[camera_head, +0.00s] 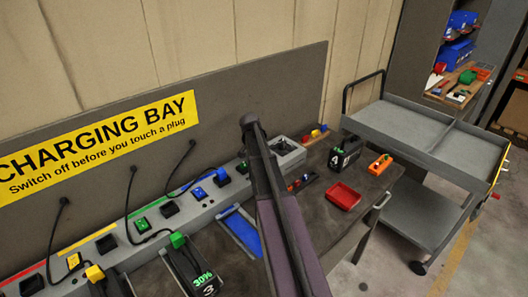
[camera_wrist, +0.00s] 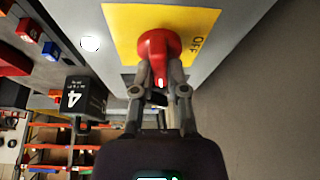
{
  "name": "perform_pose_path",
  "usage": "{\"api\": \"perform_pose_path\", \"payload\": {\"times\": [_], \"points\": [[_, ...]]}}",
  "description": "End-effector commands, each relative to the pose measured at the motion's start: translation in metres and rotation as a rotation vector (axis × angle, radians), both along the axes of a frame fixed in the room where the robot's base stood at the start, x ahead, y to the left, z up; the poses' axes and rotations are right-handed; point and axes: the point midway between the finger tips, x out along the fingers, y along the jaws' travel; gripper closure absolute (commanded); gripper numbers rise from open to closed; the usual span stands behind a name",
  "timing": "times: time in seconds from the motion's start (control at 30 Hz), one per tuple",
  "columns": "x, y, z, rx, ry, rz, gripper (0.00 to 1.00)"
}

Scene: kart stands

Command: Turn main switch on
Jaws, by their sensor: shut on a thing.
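The main switch (camera_wrist: 157,45) is a red rotary knob on a yellow plate (camera_wrist: 122,22) in the wrist view. A white mark shows near the lower end of its handle, and the word OFF is printed to the right of the knob. My gripper (camera_wrist: 159,76) has one finger on each side of the handle and is shut on it. In the head view my dark arm rises through the middle of the picture. I cannot make out the switch or the fingertips there.
A battery marked 4 (camera_head: 345,152), a red tray (camera_head: 343,196) and an orange block (camera_head: 380,163) stand on the bench to the right. Batteries and plugs line the charging strip (camera_head: 120,252) at left. A grey cart (camera_head: 410,130) stands beyond the bench.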

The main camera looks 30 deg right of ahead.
Motion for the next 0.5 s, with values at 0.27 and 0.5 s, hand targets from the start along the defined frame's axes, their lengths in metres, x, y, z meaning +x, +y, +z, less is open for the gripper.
{"api": "perform_pose_path", "payload": {"times": [0.27,0.5], "points": [[0.0002,0.0011,-0.0006,0.004,0.001,-0.115,1.0],[-0.0003,0.0014,-0.0007,0.005,0.001,-0.138,1.0]]}}
